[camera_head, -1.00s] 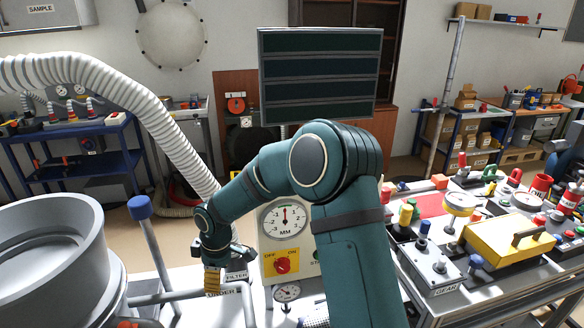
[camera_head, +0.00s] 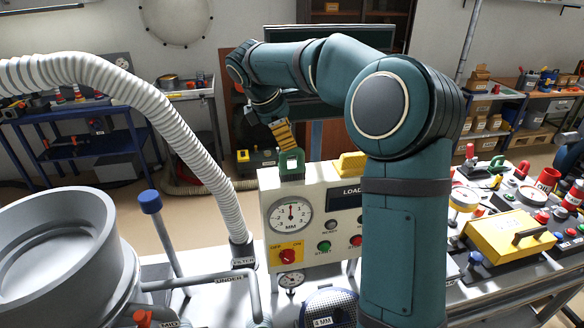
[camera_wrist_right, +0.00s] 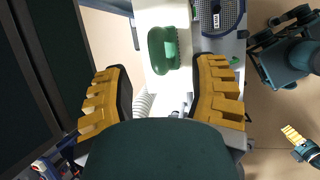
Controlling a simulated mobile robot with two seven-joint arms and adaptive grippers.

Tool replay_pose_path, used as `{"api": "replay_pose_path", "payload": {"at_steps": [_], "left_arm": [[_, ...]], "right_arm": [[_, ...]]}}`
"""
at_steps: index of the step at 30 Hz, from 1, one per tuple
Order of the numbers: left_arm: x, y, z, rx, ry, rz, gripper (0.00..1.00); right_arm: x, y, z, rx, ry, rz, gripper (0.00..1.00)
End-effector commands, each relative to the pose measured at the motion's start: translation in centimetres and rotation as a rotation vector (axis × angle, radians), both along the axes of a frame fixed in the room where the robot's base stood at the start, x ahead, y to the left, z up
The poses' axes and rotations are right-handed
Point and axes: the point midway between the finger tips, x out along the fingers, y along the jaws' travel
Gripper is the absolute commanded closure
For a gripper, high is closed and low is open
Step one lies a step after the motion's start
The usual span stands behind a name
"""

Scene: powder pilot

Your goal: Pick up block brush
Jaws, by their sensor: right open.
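A green block brush (camera_head: 291,165) sits on top of the white control panel, at its left end. In the right wrist view the green brush (camera_wrist_right: 164,50) lies ahead of the fingertips, roughly between them. My right gripper (camera_head: 284,138) is open just above the brush in the head view, with its yellow fingers pointing down. In the right wrist view my right gripper (camera_wrist_right: 165,72) has its two fingers wide apart with nothing between them. A yellow-fingered gripper (camera_wrist_right: 293,136), apparently my left, shows small at the right edge there; its opening is unclear.
The panel (camera_head: 277,240) carries a dial and buttons. A yellow object (camera_head: 352,163) stands on its top, right of the brush, partly behind my arm. A white hose (camera_head: 165,120) and grey drum (camera_head: 50,250) are at the left. A crowded bench is at the right.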

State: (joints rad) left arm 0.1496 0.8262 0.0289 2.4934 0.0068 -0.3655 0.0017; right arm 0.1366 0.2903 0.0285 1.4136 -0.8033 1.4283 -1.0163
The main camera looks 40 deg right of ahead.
Motion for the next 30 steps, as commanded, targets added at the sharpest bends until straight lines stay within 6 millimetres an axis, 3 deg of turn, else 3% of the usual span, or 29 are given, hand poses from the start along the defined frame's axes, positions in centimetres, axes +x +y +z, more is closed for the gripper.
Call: {"api": "replay_pose_path", "payload": {"at_steps": [8,18,27,28,30], "left_arm": [[0.0,0.0,-0.3,0.001,0.000,0.000,0.53],[0.0,0.0,-0.6,0.001,0.000,0.000,0.53],[0.0,0.0,-0.6,0.002,0.000,0.000,0.53],[0.0,0.0,-0.6,0.002,0.000,0.000,0.53],[0.0,0.0,-0.6,0.002,0.000,0.000,0.53]], "right_arm": [[0.0,-1.0,-2.0,0.000,0.000,-0.001,0.42],[0.1,-3.0,-5.9,0.001,0.001,-0.003,0.42],[0.2,-3.1,-6.2,0.002,-0.001,-0.001,0.42],[0.2,-3.1,-6.2,0.002,-0.001,-0.001,0.43],[0.2,-3.1,-6.2,0.002,-0.001,-0.001,0.67]]}}
